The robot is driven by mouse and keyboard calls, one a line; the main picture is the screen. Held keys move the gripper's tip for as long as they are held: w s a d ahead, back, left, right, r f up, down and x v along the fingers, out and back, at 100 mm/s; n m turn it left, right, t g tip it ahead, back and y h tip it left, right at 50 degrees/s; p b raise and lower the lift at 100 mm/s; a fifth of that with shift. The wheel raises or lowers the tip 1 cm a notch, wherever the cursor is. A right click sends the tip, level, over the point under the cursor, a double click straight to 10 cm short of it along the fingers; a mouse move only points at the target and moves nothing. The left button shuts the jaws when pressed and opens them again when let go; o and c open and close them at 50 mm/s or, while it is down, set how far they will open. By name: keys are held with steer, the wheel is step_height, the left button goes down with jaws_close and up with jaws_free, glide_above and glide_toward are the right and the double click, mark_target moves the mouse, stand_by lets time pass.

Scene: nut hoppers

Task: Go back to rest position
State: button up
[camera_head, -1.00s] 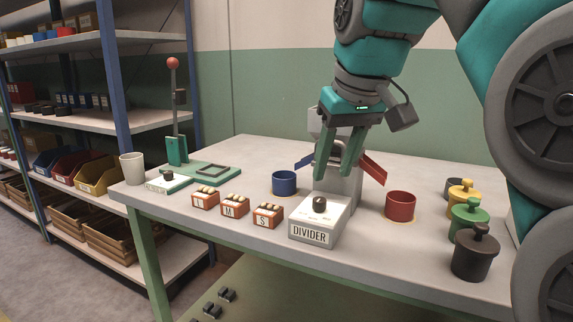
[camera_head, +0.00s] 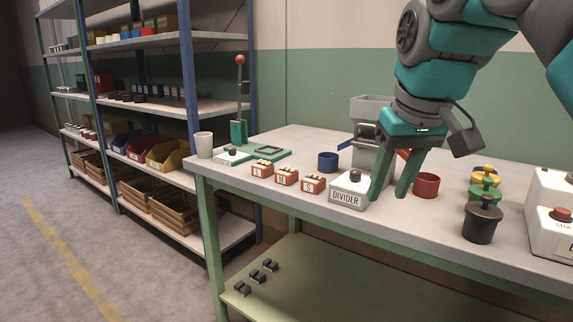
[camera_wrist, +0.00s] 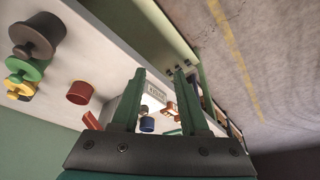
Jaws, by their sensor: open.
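Nothing shows between the fingers. In the head view the fingers overlap the right side of the white DIVIDER box (camera_head: 347,190) with its dark knob. In the wrist view my gripper (camera_wrist: 157,75) has its two fingers spread, with the DIVIDER box (camera_wrist: 155,93) seen beyond them. I cannot tell the exact gap between fingers and box.
A grey hopper (camera_head: 372,110) stands behind, with a blue cup (camera_head: 328,162) and a red cup (camera_head: 426,186) beside it. Shelves (camera_head: 150,104) fill the left; floor there is clear.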

steer(key=s+f+g, duration=0.2)
steer(key=s+f, duration=0.5)
steer(key=f, duration=0.3)
steer(key=s+f+m+g, duration=0.1)
steer(key=s+f+g, duration=0.1)
steer(key=s+f, duration=0.6)
steer(key=s+f+g, duration=0.1)
steer(key=s+f, duration=0.6)
steer(key=f, duration=0.7)
steer(key=shift+s+a+f+m+g+h, duration=0.2)
steer(key=shift+m+g+h, duration=0.1)
steer(key=shift+m+g, duration=0.1)
